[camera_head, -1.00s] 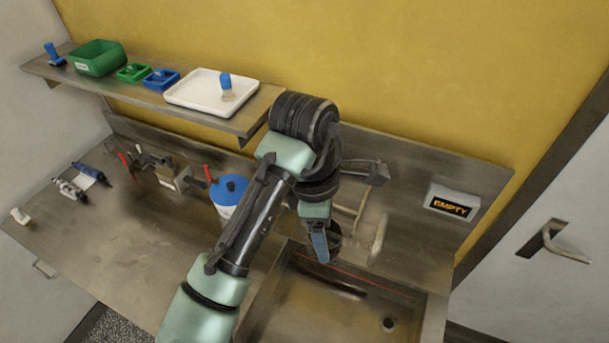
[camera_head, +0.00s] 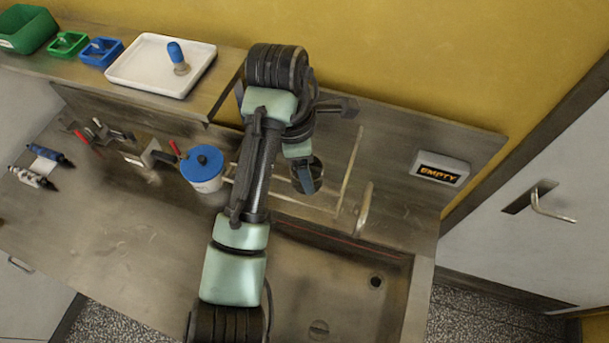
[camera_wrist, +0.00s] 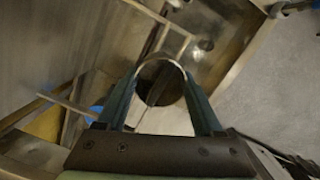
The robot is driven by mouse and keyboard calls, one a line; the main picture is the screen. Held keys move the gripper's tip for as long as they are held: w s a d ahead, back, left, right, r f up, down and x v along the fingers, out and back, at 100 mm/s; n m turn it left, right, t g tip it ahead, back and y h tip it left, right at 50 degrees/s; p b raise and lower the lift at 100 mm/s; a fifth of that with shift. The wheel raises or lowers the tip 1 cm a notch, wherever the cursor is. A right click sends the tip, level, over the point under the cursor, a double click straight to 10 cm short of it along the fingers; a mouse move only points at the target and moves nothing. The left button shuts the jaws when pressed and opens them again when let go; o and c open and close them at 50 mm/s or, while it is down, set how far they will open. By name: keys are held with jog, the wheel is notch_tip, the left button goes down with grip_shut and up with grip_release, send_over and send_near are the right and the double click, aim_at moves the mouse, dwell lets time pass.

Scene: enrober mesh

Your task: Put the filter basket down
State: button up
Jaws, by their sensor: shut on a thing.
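The basket's pale round rim and dark inside show there. I cannot tell whether the basket touches anything below it.
The sink (camera_head: 335,270) lies in front, with the rail frame (camera_head: 364,210) behind it. The blue-lidded tub (camera_head: 203,167) stands left of my gripper. A sign reading EMPTY (camera_head: 440,168) is at the right. A shelf above holds a white tray (camera_head: 130,70). Bare bench (camera_head: 120,225) lies left.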

jog(key=shift+s+f, duration=0.1)
jog(key=shift+f, duration=2)
jog(key=shift+f, duration=0.1)
jog(key=o, duration=1.4)
jog(key=shift+c, duration=0.2)
jog(key=r, duration=0.4)
jog(key=shift+a, duration=0.4)
jog(key=shift+a+r, duration=0.2)
jog(key=shift+r, duration=0.5)
notch_tip(320, 180, up, 7)
jog(key=shift+a+f, duration=0.15)
jog(key=shift+a, duration=0.2)
